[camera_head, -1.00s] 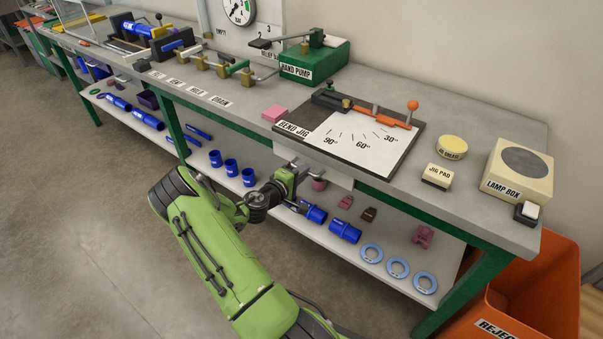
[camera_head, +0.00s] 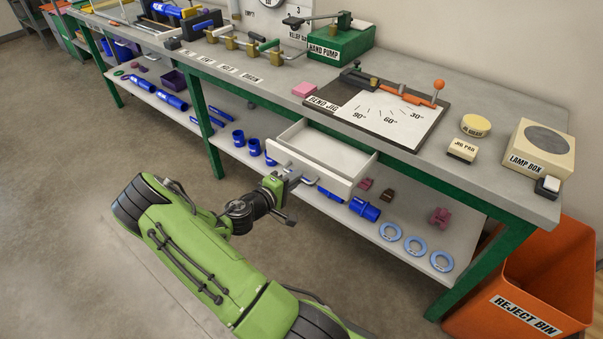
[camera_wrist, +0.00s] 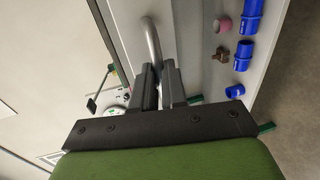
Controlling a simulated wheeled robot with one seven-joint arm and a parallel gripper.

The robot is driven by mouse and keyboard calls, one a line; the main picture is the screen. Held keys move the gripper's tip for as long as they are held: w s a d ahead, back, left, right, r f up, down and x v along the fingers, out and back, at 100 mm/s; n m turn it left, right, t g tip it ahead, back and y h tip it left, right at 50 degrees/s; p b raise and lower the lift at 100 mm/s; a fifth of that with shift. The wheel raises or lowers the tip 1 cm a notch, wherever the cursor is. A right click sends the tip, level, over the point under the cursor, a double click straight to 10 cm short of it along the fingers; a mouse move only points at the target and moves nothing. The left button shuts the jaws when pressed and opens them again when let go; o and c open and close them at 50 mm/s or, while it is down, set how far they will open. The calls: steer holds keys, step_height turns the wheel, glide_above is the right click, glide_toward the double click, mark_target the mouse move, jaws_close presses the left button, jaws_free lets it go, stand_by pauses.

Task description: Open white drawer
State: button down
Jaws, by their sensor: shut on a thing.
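The white drawer (camera_head: 318,169) under the workbench is pulled out, and its inside looks empty in the head view. Its grey bar handle (camera_wrist: 150,45) stands out from the front panel and also shows small in the head view. My gripper (camera_head: 292,178) is at the drawer front, shut on the handle. In the wrist view the dark fingers (camera_wrist: 160,85) close around the bar's end; the fingers hide part of it.
The workbench (camera_head: 480,190) carries a bend jig (camera_head: 375,120), a green hand pump (camera_head: 340,42) and a lamp box (camera_head: 540,150). The lower shelf (camera_head: 330,205) holds blue pipe pieces and rings. An orange reject bin (camera_head: 535,290) stands at right. The floor in front is clear.

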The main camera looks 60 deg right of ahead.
steer(key=shift+w+a, duration=0.1)
steer(key=shift+a, duration=0.55)
steer(key=c, duration=1.2)
jaws_free()
steer(key=shift+o, duration=0.2)
steer(key=p+v, duration=0.2)
steer(key=v, duration=1.3)
steer(key=shift+a+p, duration=0.3)
steer(key=shift+a, duration=0.05)
steer(key=shift+r, duration=0.15)
